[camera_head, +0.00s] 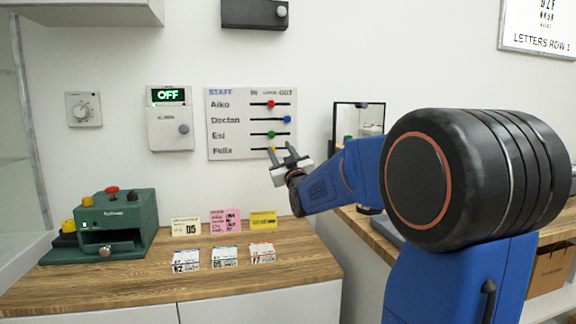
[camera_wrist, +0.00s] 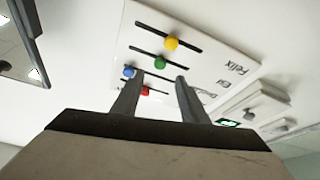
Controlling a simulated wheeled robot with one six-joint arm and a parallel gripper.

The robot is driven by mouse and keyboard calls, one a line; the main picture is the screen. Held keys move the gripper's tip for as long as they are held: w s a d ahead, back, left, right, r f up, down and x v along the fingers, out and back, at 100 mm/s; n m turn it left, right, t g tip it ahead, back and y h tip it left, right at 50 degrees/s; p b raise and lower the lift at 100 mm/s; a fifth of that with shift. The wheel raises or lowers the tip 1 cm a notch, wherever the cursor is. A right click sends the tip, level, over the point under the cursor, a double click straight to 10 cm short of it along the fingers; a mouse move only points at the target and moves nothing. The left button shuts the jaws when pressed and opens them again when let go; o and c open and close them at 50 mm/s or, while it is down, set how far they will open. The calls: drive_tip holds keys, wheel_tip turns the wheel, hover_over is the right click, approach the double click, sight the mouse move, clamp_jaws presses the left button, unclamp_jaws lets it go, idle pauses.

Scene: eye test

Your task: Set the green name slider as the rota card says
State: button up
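The white staff board (camera_head: 235,155) hangs on the wall with rows Aiko, a second name, Esi and Felix, and columns for in, lunch and out. The green slider (camera_head: 271,134), in the Esi row, is at the middle position. It also shows in the wrist view (camera_wrist: 159,63). Red (camera_head: 270,104) is at the middle, blue (camera_head: 287,119) at out. Yellow (camera_wrist: 172,43) is partly hidden by my gripper in the head view. My gripper (camera_head: 281,149) is open and empty, its fingers apart before the board's lower right. Which standing card is the rota card is unclear; the pink one (camera_head: 226,220) bears small, unreadable text.
On the wooden counter (camera_head: 130,285) stand a cream card (camera_head: 186,227), a yellow card (camera_head: 263,219) and a green machine (camera_head: 120,222). Several badge cards lie in front. A white wall box (camera_head: 170,133) reading OFF and a dial (camera_head: 84,109) are left of the board. A dark-framed panel (camera_head: 358,112) is right.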

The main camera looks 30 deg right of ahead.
drive_tip(key=v, duration=0.8)
drive_tip(key=shift+s, duration=0.25)
drive_tip(key=shift+f, duration=0.15)
drive_tip(key=s+a+f+g+y, duration=0.1)
drive_tip(key=s+a+f+g, duration=0.4)
drive_tip(key=s+f, duration=0.4)
drive_tip(key=s+a+f+g+y, duration=0.1)
drive_tip(key=s+a+f+g, duration=0.4)
drive_tip(key=s+f, duration=0.5)
drive_tip(key=s+a+f+m+g+y, duration=0.1)
drive_tip(key=s+a+f+g, duration=0.4)
drive_tip(key=s, duration=1.3)
wheel_tip(320, 180, down, 5)
drive_tip(key=shift+a+r+g+y, duration=0.15)
drive_tip(key=shift+g+y, duration=0.25)
drive_tip(key=shift+g, duration=0.7)
